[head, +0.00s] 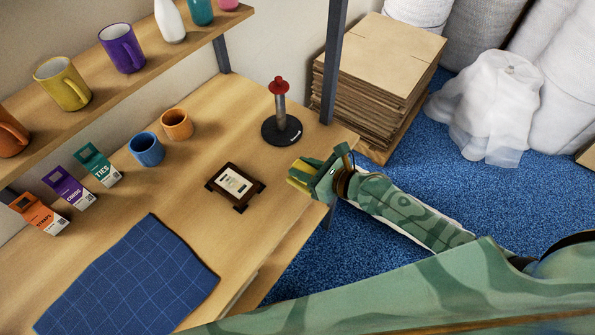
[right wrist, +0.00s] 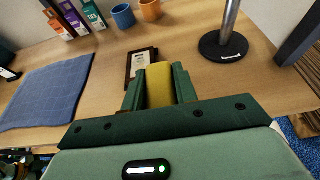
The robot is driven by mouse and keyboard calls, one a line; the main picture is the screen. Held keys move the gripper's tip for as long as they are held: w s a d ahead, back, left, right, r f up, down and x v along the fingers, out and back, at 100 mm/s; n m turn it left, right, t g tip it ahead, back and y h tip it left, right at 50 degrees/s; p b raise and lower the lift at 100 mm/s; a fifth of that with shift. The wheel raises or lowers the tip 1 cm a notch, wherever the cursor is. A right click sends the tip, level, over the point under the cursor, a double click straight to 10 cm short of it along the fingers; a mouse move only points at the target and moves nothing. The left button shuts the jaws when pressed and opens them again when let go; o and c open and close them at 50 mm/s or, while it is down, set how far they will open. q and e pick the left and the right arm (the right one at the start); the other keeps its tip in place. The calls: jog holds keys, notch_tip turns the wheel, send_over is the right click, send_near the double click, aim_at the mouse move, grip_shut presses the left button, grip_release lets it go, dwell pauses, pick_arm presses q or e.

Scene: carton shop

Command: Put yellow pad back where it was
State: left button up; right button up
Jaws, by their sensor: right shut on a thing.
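The yellow pad (head: 300,172) is held between the fingers of my right gripper (head: 307,177), at the front right edge of the workbench. In the right wrist view the yellow pad (right wrist: 159,86) sits upright between the two green fingers, which close on it from both sides. Just beyond it lies a small dark wooden frame (head: 215,184) with a pale card in its middle; the pad partly covers this frame in the right wrist view (right wrist: 131,67). I cannot tell the exact gap between pad and bench.
A black round base with a steel post and red knob (head: 280,127) stands behind the gripper. A blue cloth (head: 130,285) lies at the front left. Blue (head: 147,150) and orange (head: 176,124) cups and several small boxes (head: 70,187) line the back. Cardboard sheets (head: 375,75) stand right.

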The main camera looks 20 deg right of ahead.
jog(key=w+f+b, duration=0.7)
jog(key=w+b, duration=0.1)
jog(key=shift+w+d+f, duration=0.25)
jog(key=shift+d+f, duration=0.15)
notch_tip(320, 180, down, 3)
jog(key=b, duration=0.3)
jog(key=shift+w+f, duration=0.15)
jog(key=shift+f, duration=0.05)
jog(key=shift+r, duration=0.2)
jog(key=shift+f, duration=0.15)
jog(key=o, duration=1)
jog(key=shift+c, duration=0.2)
